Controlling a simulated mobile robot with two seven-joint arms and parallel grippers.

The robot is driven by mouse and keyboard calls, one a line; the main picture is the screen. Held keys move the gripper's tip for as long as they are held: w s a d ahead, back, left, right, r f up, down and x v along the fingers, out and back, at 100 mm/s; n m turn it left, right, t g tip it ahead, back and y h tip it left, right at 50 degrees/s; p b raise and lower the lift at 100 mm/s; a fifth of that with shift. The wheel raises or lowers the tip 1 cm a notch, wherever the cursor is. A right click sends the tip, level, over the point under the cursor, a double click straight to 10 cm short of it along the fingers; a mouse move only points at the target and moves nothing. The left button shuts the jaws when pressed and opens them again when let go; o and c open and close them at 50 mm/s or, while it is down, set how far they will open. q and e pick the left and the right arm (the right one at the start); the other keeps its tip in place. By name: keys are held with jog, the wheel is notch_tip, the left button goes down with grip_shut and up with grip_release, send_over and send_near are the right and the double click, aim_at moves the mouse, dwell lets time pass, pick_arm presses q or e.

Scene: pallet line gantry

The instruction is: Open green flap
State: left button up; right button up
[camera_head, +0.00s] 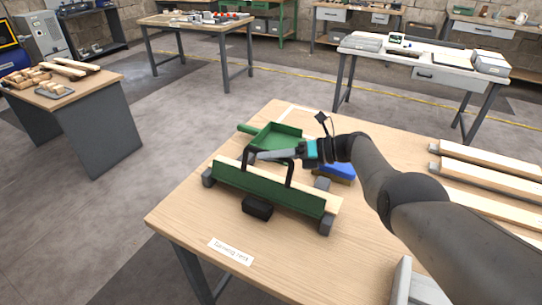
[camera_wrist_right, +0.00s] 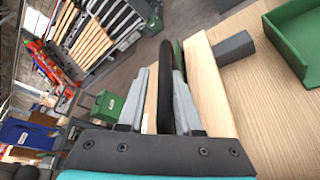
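The green flap (camera_head: 262,190) is a long panel along the front of a wooden beam, lying on the front table. A black arched handle (camera_head: 290,175) rises from it. My right gripper (camera_head: 262,155) reaches in from the right at the top of the handle. In the right wrist view, the black handle bar (camera_wrist_right: 165,85) lies between the two grey fingers. It is close to the right finger, and a narrow gap shows beside the left one, so the fingers look open around it. My left gripper is not in view.
A green tray (camera_head: 277,135) and a blue block (camera_head: 340,171) lie behind the beam. A black block (camera_head: 257,208) sits in front of the flap. Wooden beams (camera_head: 485,165) lie at the right. A paper label (camera_head: 231,251) lies near the front edge, where the tabletop is clear.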

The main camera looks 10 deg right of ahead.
jog(key=p+v, duration=0.4)
jog(key=v, duration=1.1)
jog(key=shift+d+r, duration=0.1)
jog(key=shift+r, duration=0.05)
dwell(0.4)
